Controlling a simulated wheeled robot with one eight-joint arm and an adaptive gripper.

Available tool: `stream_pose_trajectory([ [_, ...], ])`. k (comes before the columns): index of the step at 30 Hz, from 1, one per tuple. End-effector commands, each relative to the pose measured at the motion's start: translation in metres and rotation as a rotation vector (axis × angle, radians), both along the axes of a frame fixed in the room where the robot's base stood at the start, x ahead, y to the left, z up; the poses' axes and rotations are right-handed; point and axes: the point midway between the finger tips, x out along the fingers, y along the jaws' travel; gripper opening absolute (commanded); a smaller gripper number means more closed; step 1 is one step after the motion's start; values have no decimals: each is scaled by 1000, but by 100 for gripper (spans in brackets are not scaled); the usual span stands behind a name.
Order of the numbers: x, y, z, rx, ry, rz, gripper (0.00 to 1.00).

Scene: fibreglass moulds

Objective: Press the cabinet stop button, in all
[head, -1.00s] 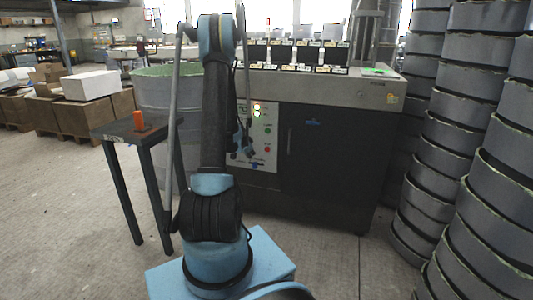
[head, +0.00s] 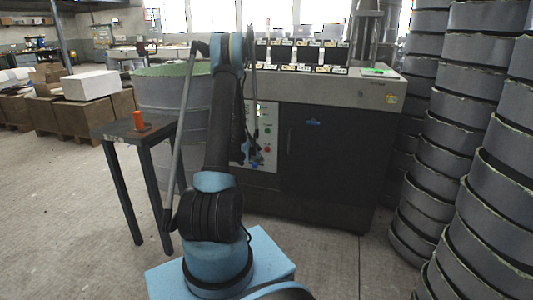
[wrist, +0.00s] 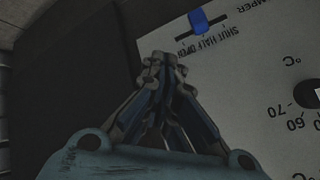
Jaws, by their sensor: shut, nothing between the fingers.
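The dark cabinet (head: 325,165) stands ahead, with a pale control panel (head: 269,115) on its left front. A small red button (head: 267,149) and a green one (head: 267,131) show on the panel's right side; their labels are too small to read. My gripper (wrist: 157,60) is shut and empty in the wrist view, pointing at the panel's lower edge beside the damper slider. The blue slider knob (wrist: 198,21) is just beyond the fingertips. Whether the fingers touch the panel cannot be told. The red button is not in the wrist view. My arm hides the panel's left part.
A dark side table (head: 117,128) with an orange object (head: 138,121) stands left of my arm. A large grey drum (head: 163,97) is behind it. Tall stacks of grey rings (head: 455,130) close off the right. A dial (wrist: 307,94) lies right of my gripper.

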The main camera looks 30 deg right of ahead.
Motion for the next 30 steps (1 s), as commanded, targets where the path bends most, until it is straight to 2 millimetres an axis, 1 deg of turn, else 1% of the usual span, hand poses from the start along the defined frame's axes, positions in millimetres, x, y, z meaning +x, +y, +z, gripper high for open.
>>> stream_pose_trajectory([
  [12,32,-38,0,0,-1,-1,0],
  [18,44,-52,0,1,0,0,0],
  [24,50,-58,0,0,0,0,0],
  [30,50,-59,0,0,0,0,0],
])
